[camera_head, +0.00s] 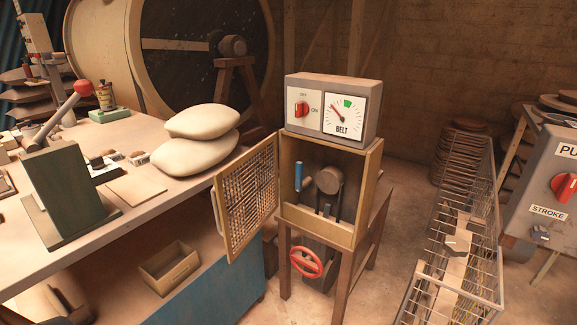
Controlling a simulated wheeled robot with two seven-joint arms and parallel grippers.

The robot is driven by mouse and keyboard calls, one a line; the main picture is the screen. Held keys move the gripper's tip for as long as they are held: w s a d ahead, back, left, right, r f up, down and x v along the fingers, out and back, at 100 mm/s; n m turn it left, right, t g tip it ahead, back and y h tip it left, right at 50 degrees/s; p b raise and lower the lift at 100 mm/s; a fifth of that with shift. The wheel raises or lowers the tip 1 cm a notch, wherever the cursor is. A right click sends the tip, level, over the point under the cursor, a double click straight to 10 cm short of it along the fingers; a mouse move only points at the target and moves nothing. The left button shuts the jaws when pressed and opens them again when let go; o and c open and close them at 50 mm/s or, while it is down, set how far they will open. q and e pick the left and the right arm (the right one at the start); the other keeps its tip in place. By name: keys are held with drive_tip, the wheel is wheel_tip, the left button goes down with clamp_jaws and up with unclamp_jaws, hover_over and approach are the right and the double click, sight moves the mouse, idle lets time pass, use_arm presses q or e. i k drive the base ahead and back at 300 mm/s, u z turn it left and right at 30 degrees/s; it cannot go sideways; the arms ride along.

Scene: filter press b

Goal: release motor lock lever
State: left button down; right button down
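A wooden cabinet (350,239) stands on a wooden stand, with its mesh door (247,197) swung open to the left. Inside, a small lever with a blue handle (298,177) points upright at the left, beside a round pulley or motor (329,180) with a belt running down. Nothing touches the lever. I cannot tell for certain that this is the motor lock lever, as no label shows on it. Neither of my grippers is in view.
A box (291,86) with a red switch (302,109) and a BELT dial (344,114) sits on the cabinet. A red handwheel (306,262) is below. The workbench (120,205) holds sacks (197,152) and a red-knobbed lever (83,88). A wire rack (488,210) stands right.

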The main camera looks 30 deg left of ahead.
sight(301, 183)
drive_tip(key=u, duration=0.7)
drive_tip(key=i, duration=0.85)
drive_tip(key=u, duration=0.8)
